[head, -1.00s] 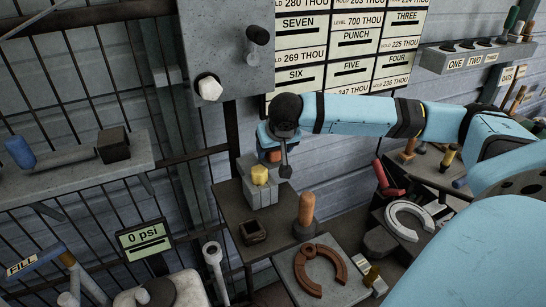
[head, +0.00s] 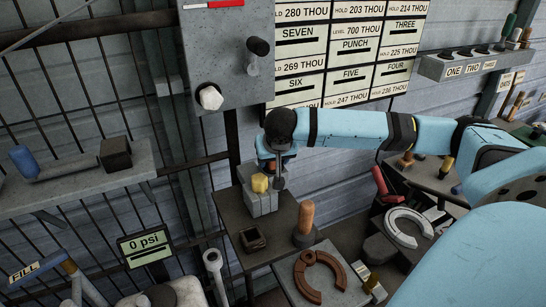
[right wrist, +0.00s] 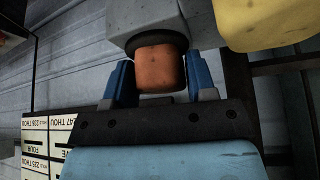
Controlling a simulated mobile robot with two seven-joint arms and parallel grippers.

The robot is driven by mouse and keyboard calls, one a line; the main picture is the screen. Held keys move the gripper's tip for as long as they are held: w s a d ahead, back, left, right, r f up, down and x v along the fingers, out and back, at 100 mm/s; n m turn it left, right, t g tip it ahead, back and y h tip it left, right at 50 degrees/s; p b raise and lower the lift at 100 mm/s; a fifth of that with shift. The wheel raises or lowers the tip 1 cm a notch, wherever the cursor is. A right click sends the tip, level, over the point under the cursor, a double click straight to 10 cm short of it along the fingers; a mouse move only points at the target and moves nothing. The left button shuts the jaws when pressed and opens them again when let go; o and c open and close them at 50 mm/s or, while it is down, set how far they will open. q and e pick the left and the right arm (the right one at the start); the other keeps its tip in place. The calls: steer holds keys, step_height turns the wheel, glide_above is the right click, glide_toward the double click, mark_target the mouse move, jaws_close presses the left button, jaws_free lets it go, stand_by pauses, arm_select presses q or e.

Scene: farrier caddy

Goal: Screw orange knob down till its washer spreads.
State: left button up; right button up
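The orange knob (right wrist: 160,68) sits under a dark washer (right wrist: 158,44) on a grey block (right wrist: 150,18) in the right wrist view. The two blue fingers of my right gripper (right wrist: 161,82) stand on either side of the knob, very near its sides. I cannot tell whether they press on it. In the head view my right gripper (head: 278,162) is at the back right of the grey block (head: 262,205) and hides the knob. A yellow piece (head: 259,183) is on the block and shows at the right in the wrist view. My left gripper is out of view.
An upright orange-brown handle (head: 306,216) stands right of the block, and a small dark box (head: 253,240) in front of it. A rusty horseshoe (head: 320,276) lies on a plate. A grey control box (head: 228,60) hangs above on the left.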

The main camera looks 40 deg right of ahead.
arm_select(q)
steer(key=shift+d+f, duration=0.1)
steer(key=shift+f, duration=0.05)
arm_select(e)
steer(key=shift+o, duration=0.8)
steer(key=shift+r, duration=0.1)
steer(key=shift+p+v, duration=1)
steer(key=shift+p, duration=0.1)
steer(key=shift+p+v, duration=1)
steer(key=shift+p, duration=0.05)
arm_select(q)
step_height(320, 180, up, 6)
steer(key=p, duration=0.4)
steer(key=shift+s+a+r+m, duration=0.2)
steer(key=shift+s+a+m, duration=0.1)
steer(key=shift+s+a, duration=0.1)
arm_select(e)
steer(key=v, duration=0.4)
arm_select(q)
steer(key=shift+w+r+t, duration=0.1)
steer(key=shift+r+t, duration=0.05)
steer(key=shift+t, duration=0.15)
